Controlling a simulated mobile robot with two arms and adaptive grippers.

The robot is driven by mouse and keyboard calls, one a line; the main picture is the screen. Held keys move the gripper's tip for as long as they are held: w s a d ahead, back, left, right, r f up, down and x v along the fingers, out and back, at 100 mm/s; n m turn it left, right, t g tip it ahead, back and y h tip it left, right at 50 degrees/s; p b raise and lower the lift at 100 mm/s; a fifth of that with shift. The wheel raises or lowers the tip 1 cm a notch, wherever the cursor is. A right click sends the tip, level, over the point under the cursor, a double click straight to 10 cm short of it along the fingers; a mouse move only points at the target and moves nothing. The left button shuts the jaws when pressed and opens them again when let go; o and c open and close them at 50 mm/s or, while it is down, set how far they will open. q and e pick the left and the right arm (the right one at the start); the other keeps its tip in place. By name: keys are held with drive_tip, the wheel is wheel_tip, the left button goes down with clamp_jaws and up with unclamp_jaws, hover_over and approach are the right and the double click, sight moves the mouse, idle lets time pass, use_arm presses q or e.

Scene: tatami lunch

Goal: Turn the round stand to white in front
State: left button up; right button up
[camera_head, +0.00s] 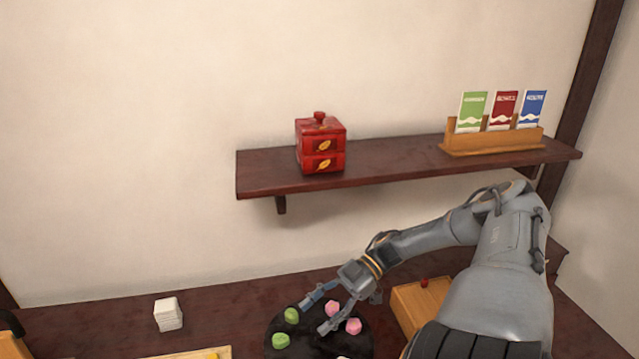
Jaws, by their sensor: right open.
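The round stand (308,346) is a dark disc on the lower counter, cut off by the bottom edge of the view. Two green pieces (281,340) sit on its left side and two pink pieces (353,326) on its right side. A white piece (343,357) just shows at its near edge, mostly cut off. My right gripper (319,313) reaches in from the right, over the far part of the stand. Its fingers are spread with nothing between them, between the green and pink pieces. I cannot tell whether they touch the stand. My left gripper is not in view.
A wooden box (408,309) with a red knob stands right of the stand, close to my right arm. A white stack (168,314) stands to the left. A wall shelf (390,167) above holds a red drawer box (320,145) and a packet rack (490,145).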

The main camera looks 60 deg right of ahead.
sight(319, 325)
drive_tip(key=shift+r, duration=2.65)
